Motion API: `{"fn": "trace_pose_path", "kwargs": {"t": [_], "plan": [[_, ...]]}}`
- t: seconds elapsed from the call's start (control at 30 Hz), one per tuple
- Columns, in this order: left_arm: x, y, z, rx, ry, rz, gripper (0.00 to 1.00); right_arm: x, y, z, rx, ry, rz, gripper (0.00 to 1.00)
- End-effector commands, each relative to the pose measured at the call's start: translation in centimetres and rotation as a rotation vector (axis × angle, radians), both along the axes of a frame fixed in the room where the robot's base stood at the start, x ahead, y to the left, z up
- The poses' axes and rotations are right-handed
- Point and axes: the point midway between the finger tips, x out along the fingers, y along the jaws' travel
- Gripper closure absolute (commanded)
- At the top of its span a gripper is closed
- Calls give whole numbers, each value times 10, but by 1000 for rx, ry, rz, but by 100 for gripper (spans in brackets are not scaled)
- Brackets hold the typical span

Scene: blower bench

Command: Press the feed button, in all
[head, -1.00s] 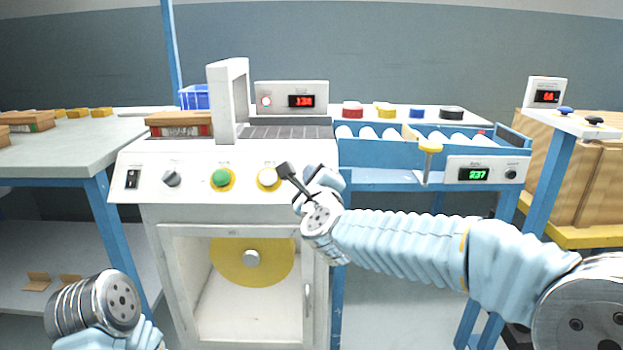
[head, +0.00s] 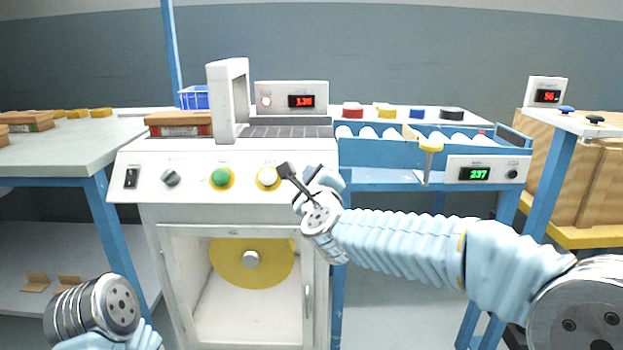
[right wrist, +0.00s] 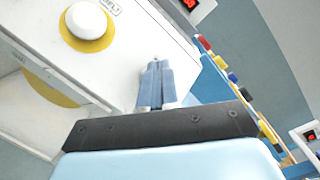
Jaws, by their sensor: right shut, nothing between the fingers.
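A white round button (head: 267,178) with a yellow ring sits on the sloped white panel of the machine, and a green button (head: 221,178) with a yellow ring is to its left. The label by the white button is too small to read surely. The white button also shows at the top left of the right wrist view (right wrist: 88,24). My right gripper (head: 284,169) is shut and empty, just right of the white button; in the right wrist view its fingertips (right wrist: 156,66) appear apart from the button. My left wrist is at the bottom left, its fingers out of view.
A dark knob (head: 171,178) and a black switch (head: 131,178) are farther left on the panel. A white arch (head: 228,100) and a box (head: 180,130) stand on the machine top. A blue roller conveyor (head: 390,155) adjoins at the right.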

Motion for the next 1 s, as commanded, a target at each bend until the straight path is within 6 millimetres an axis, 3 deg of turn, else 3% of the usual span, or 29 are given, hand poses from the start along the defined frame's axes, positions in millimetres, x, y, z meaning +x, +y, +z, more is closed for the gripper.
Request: {"fn": "trace_pose_path", "kwargs": {"t": [0.7,1.0], "plan": [[0,0,-5,0,0,0,100,4,0,-4,0,1,-1,100],[0,0,-1,0,0,0,100,-4,0,4,1,1,1,100]]}}
